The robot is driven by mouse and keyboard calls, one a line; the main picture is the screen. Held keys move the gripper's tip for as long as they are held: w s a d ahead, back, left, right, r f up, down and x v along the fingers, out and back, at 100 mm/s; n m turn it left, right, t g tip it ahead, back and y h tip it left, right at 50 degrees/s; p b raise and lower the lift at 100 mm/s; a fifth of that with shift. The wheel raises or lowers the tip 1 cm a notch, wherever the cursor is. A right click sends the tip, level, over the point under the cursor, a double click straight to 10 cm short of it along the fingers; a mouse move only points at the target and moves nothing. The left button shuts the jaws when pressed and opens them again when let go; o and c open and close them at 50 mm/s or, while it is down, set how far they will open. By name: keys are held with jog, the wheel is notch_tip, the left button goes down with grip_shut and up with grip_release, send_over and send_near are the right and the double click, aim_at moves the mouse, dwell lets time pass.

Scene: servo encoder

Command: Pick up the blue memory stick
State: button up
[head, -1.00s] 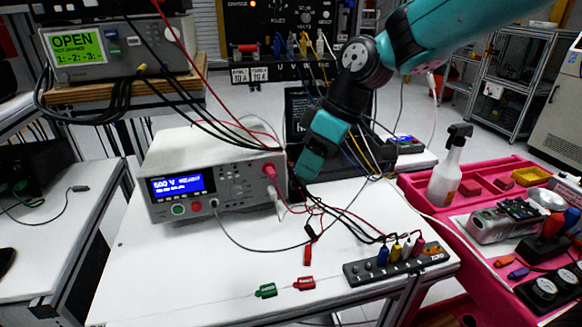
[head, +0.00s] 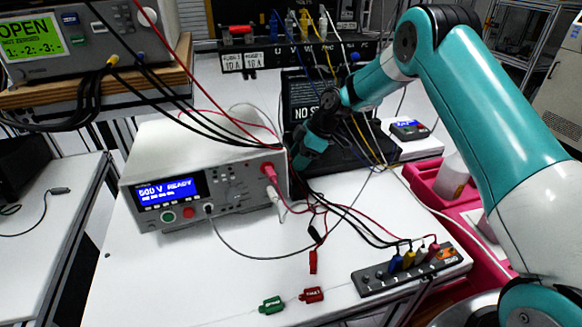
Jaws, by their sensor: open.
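I cannot make out a blue memory stick in the head view. My gripper (head: 306,158) is at the right rear corner of the white tester, in front of a black case. It points down and left, and no held object shows in it. Its fingertips are small and dark against the case, and their gap is hard to see. It is open.
The white tester (head: 205,185) with a lit blue display stands on the white table (head: 235,262). A grey terminal strip (head: 412,270) with coloured plugs, and green (head: 272,305) and red (head: 312,295) connectors lie in front. Cables cross the middle. A pink cart (head: 430,190) is partly behind my arm.

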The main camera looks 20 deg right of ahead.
jog(key=shift+x, duration=0.9)
jog(key=shift+c, duration=0.4)
grip_shut()
jog(key=shift+r, duration=0.15)
jog(key=shift+r+b, duration=0.35)
jog(key=shift+r, duration=0.3)
jog(key=shift+b+v, duration=0.45)
jog(key=shift+v, duration=0.5)
jog(key=s+d+b, duration=0.3)
jog(key=d, duration=1.3)
jog(key=shift+s+d+r, duration=0.15)
jog(key=shift+s+d, duration=0.05)
jog(key=shift+d, duration=0.15)
